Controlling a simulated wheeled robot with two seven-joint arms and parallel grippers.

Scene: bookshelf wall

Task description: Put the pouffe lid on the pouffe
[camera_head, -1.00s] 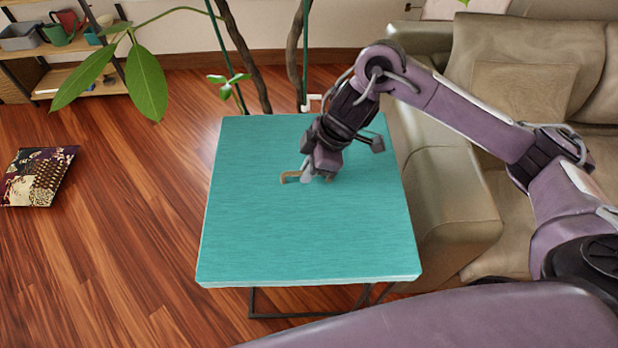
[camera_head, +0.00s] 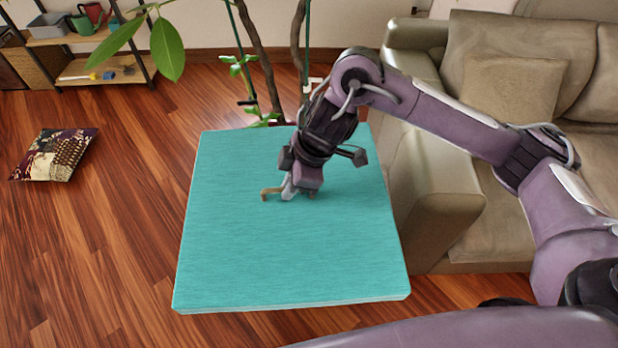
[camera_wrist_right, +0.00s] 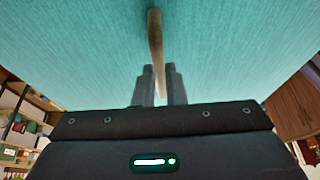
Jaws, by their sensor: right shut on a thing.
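The pouffe lid (camera_head: 290,255) is a large teal square panel with a pale edge, in the middle of the head view. It lies roughly level, and its teal surface fills much of the right wrist view (camera_wrist_right: 75,60). A small tan handle (camera_head: 266,194) stands on its top. My right gripper (camera_head: 289,192) is shut on this handle, which also shows between the fingers in the right wrist view (camera_wrist_right: 156,45). The pouffe itself cannot be made out; whatever is beneath the lid is hidden. My left gripper is not in view.
A beige sofa (camera_head: 430,200) stands close to the lid's right side. A potted plant's stems (camera_head: 262,60) rise just behind the lid. A patterned cushion (camera_head: 55,155) lies on the wooden floor at left. A shelf (camera_head: 100,70) stands at the back left. The floor left of the lid is clear.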

